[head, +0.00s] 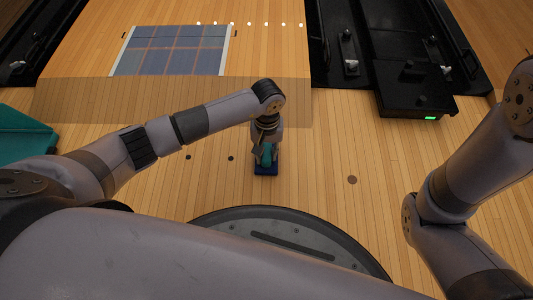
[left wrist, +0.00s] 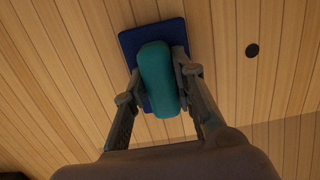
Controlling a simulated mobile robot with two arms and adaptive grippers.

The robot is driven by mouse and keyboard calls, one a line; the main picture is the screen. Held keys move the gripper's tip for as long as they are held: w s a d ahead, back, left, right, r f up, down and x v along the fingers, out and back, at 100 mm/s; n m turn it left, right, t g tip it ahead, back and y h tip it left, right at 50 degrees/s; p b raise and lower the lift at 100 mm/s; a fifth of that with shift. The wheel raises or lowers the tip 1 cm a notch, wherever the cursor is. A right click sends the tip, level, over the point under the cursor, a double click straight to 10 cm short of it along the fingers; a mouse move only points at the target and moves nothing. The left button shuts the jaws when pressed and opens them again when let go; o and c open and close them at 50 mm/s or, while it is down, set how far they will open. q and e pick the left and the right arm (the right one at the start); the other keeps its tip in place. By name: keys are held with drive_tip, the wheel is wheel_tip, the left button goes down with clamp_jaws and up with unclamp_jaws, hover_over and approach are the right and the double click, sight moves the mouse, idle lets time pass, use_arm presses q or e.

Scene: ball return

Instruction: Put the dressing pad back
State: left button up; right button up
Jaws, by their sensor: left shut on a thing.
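The dressing pad (head: 266,170) is a flat dark blue block with a rounded teal part on top. It is on or close above the wooden floor, just beyond my base; any gap is hard to tell. My left gripper (head: 266,150) points down over it. In the left wrist view, the fingers of my left gripper (left wrist: 160,88) are shut on the sides of the teal part, and the blue base of the pad (left wrist: 128,42) sticks out beyond it. Only links of my right arm show at the right; its gripper is outside the view.
A teal tray or bin (head: 25,132) stands at the left edge. A bluish grid panel (head: 172,50) with white side borders lies farther off. A black unit (head: 415,98) with a green light is at the upper right. The floor around the pad is clear, with several dark dots.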

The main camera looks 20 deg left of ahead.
sight(267, 147)
use_arm(q)
drive_tip(key=o, duration=1)
drive_tip(key=shift+f, duration=0.1)
drive_tip(key=shift+o, duration=0.2)
wheel_tip(267, 147, up, 12)
drive_tip(key=w+p, duration=0.1)
drive_tip(key=p, duration=0.6)
drive_tip(key=shift+w+a, duration=0.2)
